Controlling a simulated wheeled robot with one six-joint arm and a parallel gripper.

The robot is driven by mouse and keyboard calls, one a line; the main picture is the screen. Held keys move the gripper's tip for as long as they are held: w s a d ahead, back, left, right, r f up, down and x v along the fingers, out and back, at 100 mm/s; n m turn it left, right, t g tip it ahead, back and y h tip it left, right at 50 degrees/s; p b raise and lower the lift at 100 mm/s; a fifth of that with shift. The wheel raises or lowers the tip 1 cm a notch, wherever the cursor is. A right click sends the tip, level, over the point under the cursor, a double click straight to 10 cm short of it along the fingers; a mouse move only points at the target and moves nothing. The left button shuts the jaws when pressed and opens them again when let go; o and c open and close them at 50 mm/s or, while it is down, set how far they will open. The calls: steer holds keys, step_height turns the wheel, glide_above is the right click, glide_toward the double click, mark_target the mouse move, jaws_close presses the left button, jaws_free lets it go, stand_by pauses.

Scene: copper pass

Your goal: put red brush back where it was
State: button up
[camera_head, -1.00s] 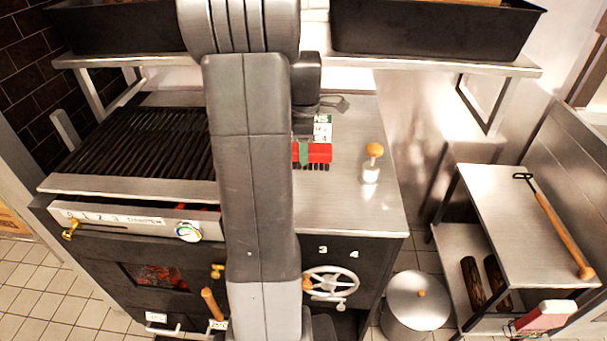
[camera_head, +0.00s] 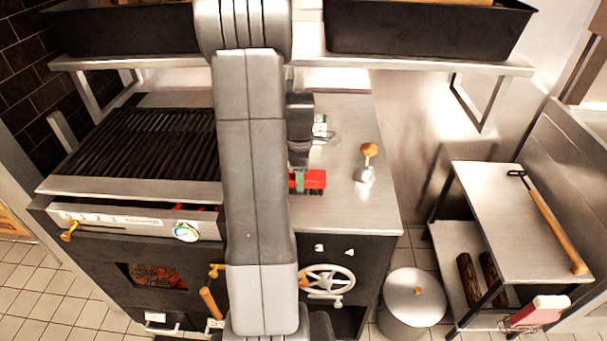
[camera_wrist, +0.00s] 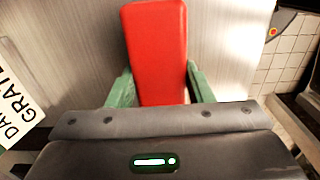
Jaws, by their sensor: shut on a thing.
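The red brush (camera_head: 314,179) has a red block and dark bristles pointing down. It is over the front part of the steel counter (camera_head: 350,213), right of the grill. My gripper (camera_head: 299,182), with green fingers, is shut on it. In the wrist view the red brush (camera_wrist: 157,45) stands between the two fingers of my gripper (camera_wrist: 160,88). I cannot tell whether the bristles touch the counter. My arm hides part of the counter and the brush's left end in the head view.
A white card with green print (camera_head: 320,124) lies behind the brush, partly hidden. A shaker with an orange knob (camera_head: 368,151) stands to the right. The grill (camera_head: 150,143) is left. A shelf with black bins (camera_head: 430,30) hangs above. A side table (camera_head: 500,215) holds a long-handled tool.

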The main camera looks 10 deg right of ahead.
steer(key=o, duration=1)
steer(key=shift+f, duration=0.1)
steer(key=shift+o, duration=0.2)
step_height(320, 180, up, 12)
steer(key=shift+r+b, duration=0.25)
steer(key=shift+b, duration=0.05)
step_height(320, 180, down, 13)
steer(key=shift+r+p, duration=0.1)
steer(key=shift+p, duration=0.2)
steer(key=shift+r, duration=1.95)
